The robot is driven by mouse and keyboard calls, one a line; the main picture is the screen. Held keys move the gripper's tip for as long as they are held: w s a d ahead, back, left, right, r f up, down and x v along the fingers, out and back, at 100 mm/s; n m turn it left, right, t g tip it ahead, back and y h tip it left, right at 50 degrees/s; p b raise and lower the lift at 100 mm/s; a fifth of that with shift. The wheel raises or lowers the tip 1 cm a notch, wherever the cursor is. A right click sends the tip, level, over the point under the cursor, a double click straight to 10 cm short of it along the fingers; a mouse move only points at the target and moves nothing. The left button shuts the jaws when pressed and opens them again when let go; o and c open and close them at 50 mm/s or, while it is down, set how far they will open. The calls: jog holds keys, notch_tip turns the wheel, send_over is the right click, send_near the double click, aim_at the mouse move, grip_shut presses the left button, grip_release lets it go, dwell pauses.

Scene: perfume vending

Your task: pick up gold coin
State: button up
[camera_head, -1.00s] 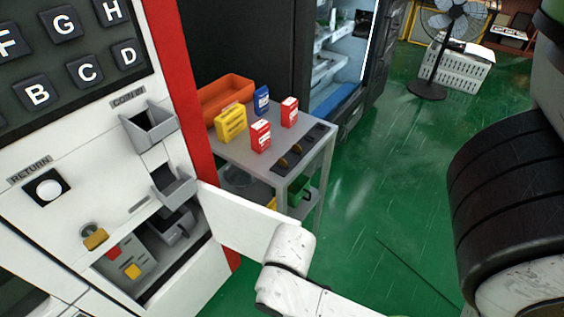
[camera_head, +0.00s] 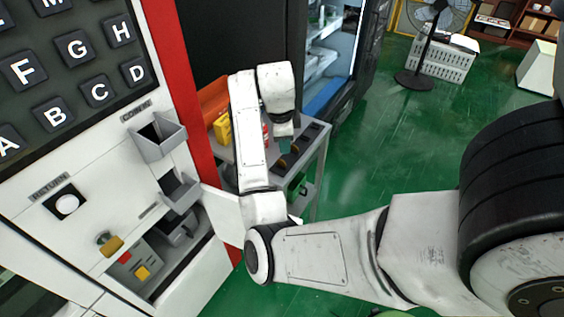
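A gold coin (camera_head: 282,163) shows at the near end of a dark slotted holder (camera_head: 311,133) on the right edge of the grey table. My arm now reaches over the table, and its end hangs just above the holder. My gripper (camera_head: 285,147) is small and dark here, close above and beside the coin. Whether it touches the coin, and whether its fingers are open, I cannot tell. My arm hides the middle of the table.
The vending machine (camera_head: 95,165) with its coin-in tray (camera_head: 158,138) and open lower door (camera_head: 222,212) stands at left. An orange bin (camera_head: 212,97) and a yellow box (camera_head: 222,130) are partly behind my arm.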

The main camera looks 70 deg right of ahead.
jog(key=r+m+y, duration=0.1)
jog(key=m, duration=0.2)
jog(key=m+y+b, duration=0.2)
jog(key=m, duration=0.2)
send_over(284, 162)
notch_tip(284, 162, down, 5)
jog(key=shift+s+a+r, duration=0.1)
jog(key=shift+s+a, duration=0.05)
jog(key=shift+w+d+f+p, duration=0.1)
jog(key=shift+f+p, duration=0.15)
jog(key=shift+f, duration=1.05)
jog(key=shift+w+d+f+p, duration=0.1)
jog(key=shift+f+p, duration=0.15)
jog(key=shift+f, duration=1.05)
grip_shut()
